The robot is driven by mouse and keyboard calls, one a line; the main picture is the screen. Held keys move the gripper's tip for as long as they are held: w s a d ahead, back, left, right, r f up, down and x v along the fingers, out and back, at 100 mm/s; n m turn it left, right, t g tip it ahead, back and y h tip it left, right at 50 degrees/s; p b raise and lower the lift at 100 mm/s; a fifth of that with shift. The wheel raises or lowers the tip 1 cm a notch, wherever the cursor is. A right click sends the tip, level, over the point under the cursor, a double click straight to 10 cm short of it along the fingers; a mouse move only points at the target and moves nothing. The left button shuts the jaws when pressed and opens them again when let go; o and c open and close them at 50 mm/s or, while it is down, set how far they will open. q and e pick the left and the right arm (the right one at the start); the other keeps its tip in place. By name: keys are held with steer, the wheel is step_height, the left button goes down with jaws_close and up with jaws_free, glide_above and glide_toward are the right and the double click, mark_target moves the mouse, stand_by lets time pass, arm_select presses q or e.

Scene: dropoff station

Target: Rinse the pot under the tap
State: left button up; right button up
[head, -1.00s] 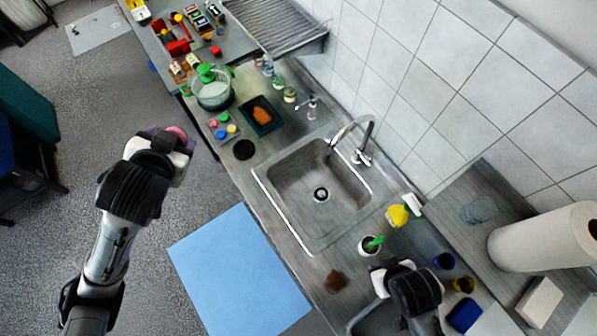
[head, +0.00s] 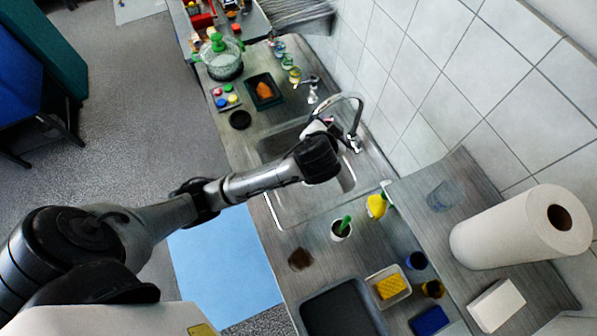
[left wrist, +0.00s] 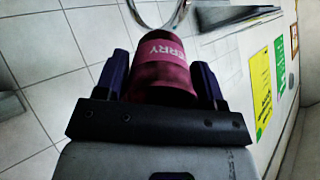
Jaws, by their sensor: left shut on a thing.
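The pot (left wrist: 163,70) is dark pink with a paler label band ending in "ERRY". In the left wrist view it sits between the two fingers of my left gripper (left wrist: 163,85), which is shut on it. In the head view my left gripper (head: 318,126) is over the far part of the sink (head: 300,203), close to the tap; the arm link hides most of it and the pot. The chrome tap (head: 353,105) curves over the sink's back edge. Its curved spout (left wrist: 158,22) also shows just beyond the pot in the left wrist view. My right gripper is not in view.
A white cup with a green brush (head: 341,230) and a yellow bottle (head: 376,206) stand right of the sink. A dark tray (head: 342,308) and a yellow sponge in a dish (head: 388,286) are nearer. A paper roll (head: 520,228) lies on the raised shelf.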

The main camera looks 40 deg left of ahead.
arm_select(q)
steer(key=s+a+f+n+g+y+b, duration=0.1)
steer(key=s+a+f+n+b, duration=0.15)
steer(key=f, duration=0.65)
steer(key=s+a+f+n+g+y+b, duration=0.1)
steer(key=s+f+y, duration=0.15)
steer(key=f, duration=0.55)
steer(key=s+a+f+n+g+y+b, duration=0.1)
steer(key=s+f+n+g+b, duration=0.15)
steer(key=f, duration=0.65)
steer(key=w+a+f+b, duration=0.1)
steer(key=w+a+b, duration=0.2)
steer(key=w, duration=0.3)
steer(key=w+a+f+b, duration=0.1)
steer(key=w+a+b, duration=0.2)
steer(key=w+b, duration=0.2)
steer(key=shift+w+f+t, duration=0.25)
steer(key=shift+w+t, duration=0.2)
steer(key=shift+w, duration=0.05)
steer(key=shift+h, duration=0.25)
steer(key=shift+d, duration=0.15)
steer(key=shift+w+d, duration=0.25)
steer(key=shift+d, duration=0.15)
